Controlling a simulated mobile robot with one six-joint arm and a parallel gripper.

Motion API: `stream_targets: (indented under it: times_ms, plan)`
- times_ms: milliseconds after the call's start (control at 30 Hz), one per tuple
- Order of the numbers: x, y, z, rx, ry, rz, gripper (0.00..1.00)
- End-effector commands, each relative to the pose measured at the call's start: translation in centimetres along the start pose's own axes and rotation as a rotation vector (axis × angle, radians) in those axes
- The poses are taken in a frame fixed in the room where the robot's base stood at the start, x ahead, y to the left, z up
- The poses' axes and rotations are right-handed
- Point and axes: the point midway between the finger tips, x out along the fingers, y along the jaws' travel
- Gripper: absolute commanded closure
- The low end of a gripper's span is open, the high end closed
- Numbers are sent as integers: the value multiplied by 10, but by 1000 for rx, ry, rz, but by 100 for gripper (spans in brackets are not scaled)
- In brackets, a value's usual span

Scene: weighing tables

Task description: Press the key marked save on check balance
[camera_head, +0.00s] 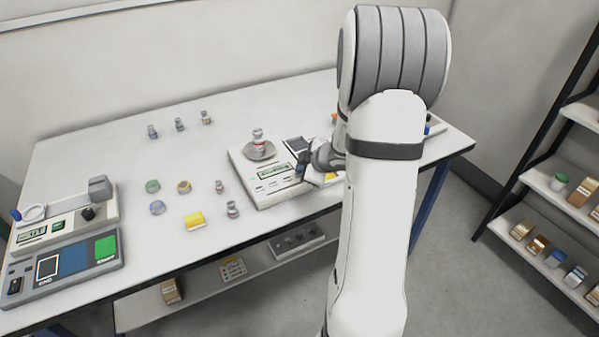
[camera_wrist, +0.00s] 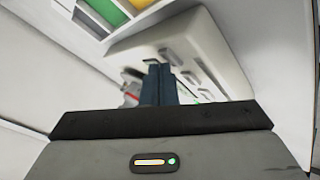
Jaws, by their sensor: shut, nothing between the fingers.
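In the wrist view the pale balance body (camera_wrist: 222,72) shows, with several grey keys (camera_wrist: 189,77). My gripper (camera_head: 304,170) is shut and empty at the balance's right front. In the wrist view its dark fingertips (camera_wrist: 160,68) overlap the key area; I cannot tell whether they touch a key. My arm hides what lies behind it.
Another device with a green display (camera_head: 62,231) and a panel with a green pad (camera_head: 105,246) stand at the left end. A shelf rack (camera_head: 552,188) stands right.

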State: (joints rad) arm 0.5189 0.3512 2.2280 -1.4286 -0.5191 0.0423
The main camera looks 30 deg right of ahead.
Motion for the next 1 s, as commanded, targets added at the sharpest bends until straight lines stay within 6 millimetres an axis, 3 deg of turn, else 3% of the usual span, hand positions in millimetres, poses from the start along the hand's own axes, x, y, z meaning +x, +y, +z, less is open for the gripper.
stream_targets:
  times_ms: [600,1000]
  plan:
    - [-9,7,-7,-1,1,0,100]
    - [-34,25,-26,0,1,0,100]
